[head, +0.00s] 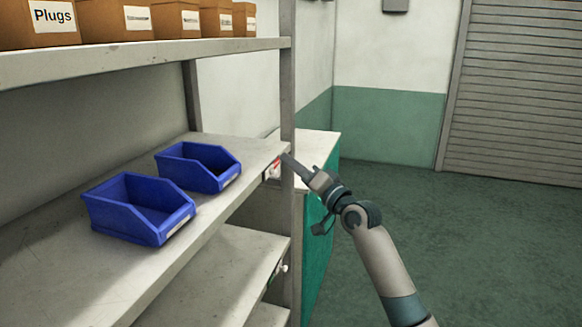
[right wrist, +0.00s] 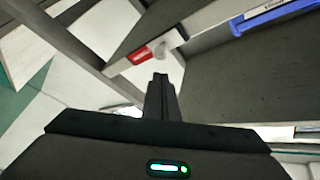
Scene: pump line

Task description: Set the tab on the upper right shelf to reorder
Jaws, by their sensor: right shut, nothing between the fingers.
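The tab (head: 271,171) is a small pale knob on a plate at the right end of the shelf's front edge, the shelf with the blue bins. Red shows on the plate beside it. In the right wrist view the pale knob (right wrist: 161,48) stands at the right end of the red patch (right wrist: 139,53). My right gripper (head: 287,158) is shut and empty, its tips close to the plate. In the right wrist view its fingers (right wrist: 160,80) point at the knob with a small gap showing; I cannot tell whether they touch. My left gripper is not in view.
Two blue bins (head: 140,222) (head: 207,178) stand on this shelf (head: 75,278). A lower shelf (head: 235,262) has another pale knob (head: 284,268). Labelled cardboard boxes (head: 122,20) line the top shelf. A shelf post (head: 288,95) rises beside the tab. The floor at right is clear.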

